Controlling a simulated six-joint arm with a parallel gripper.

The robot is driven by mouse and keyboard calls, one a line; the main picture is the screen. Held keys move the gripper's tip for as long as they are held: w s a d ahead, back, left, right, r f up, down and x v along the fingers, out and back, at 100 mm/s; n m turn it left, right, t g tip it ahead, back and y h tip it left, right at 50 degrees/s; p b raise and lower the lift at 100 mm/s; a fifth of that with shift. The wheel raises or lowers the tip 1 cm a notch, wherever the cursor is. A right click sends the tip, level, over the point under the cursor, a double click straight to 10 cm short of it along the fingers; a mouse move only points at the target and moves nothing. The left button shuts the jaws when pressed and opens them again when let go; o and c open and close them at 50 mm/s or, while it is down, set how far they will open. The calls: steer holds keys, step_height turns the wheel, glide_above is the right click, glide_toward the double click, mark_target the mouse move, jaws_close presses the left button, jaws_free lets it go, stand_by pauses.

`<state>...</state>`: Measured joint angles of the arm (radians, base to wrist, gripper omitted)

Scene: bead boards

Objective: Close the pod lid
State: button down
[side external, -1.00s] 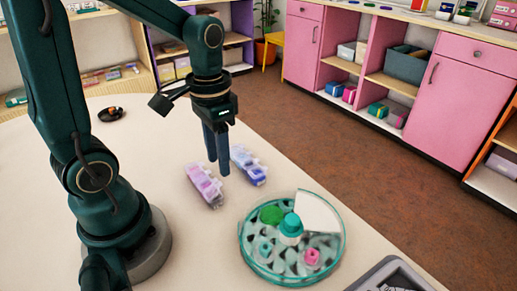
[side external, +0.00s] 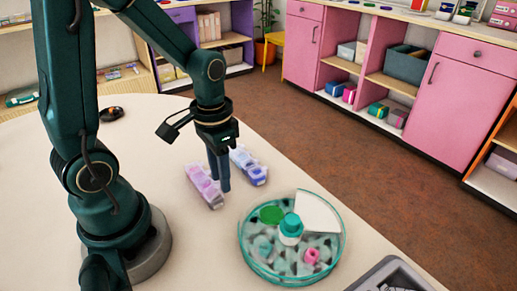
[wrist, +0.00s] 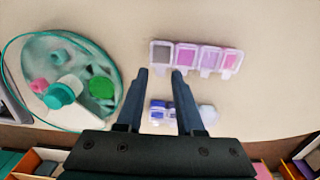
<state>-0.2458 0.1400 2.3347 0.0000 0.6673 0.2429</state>
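A pink and lilac pod strip (side external: 203,186) lies on the table, with a row of several small compartments; it also shows in the wrist view (wrist: 210,60). A blue and lilac pod strip (side external: 249,166) lies beside it, partly hidden between my fingers in the wrist view (wrist: 158,114). I cannot tell which lid stands open. My gripper (side external: 222,187) points down low between the two strips, close to the pink one. In the wrist view its fingertips (wrist: 161,72) are apart with nothing between them. Contact with either strip is unclear.
A round clear tray with a teal rim (side external: 250,262) stands in front, holding a teal-capped white bottle (side external: 290,229), a green disc (side external: 271,214) and a pink piece (side external: 312,256). A grey tray (side external: 372,280) is at the front edge. A dark dish (side external: 112,114) lies farther back.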

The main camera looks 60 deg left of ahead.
steer(key=shift+w+f+g, duration=0.3)
steer(key=shift+g, duration=0.45)
steer(key=shift+w+f+g, duration=0.25)
steer(key=shift+g, duration=0.5)
steer(key=c, duration=0.9)
jaws_free()
steer(key=shift+o, duration=0.2)
steer(key=shift+r, duration=0.1)
steer(key=shift+v, duration=2.5)
